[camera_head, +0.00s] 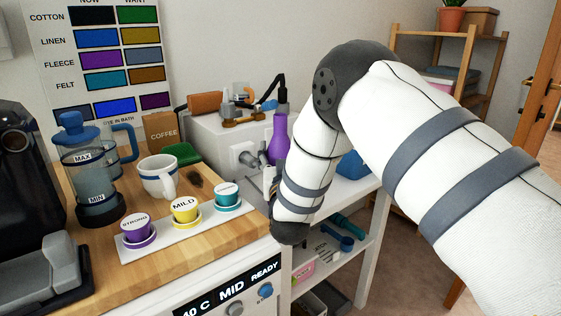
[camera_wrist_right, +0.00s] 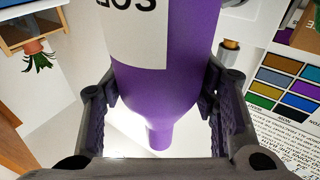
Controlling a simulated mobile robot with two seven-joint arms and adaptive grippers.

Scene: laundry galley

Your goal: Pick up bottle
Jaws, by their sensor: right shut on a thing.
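The purple bottle (camera_head: 278,140) is upright beside the white appliance, left of my right forearm. In the right wrist view the bottle (camera_wrist_right: 180,60) fills the middle, with a white label whose lettering appears upside down and its narrow neck toward the lower middle. My right gripper (camera_wrist_right: 161,92) is shut on the bottle, with one dark ribbed finger on each side of it. In the head view this gripper (camera_head: 268,180) is mostly hidden by my right wrist. The bottle's base is hidden, so I cannot tell whether it touches a surface. My left gripper is not in view.
A wooden counter (camera_head: 228,232) holds a French press (camera_head: 85,165), a white mug (camera_head: 158,176) and a tray with labelled cups. The white appliance (camera_head: 215,135) is close to the bottle. A white shelf unit (camera_head: 368,250) is below my right arm; a wooden rack stands behind.

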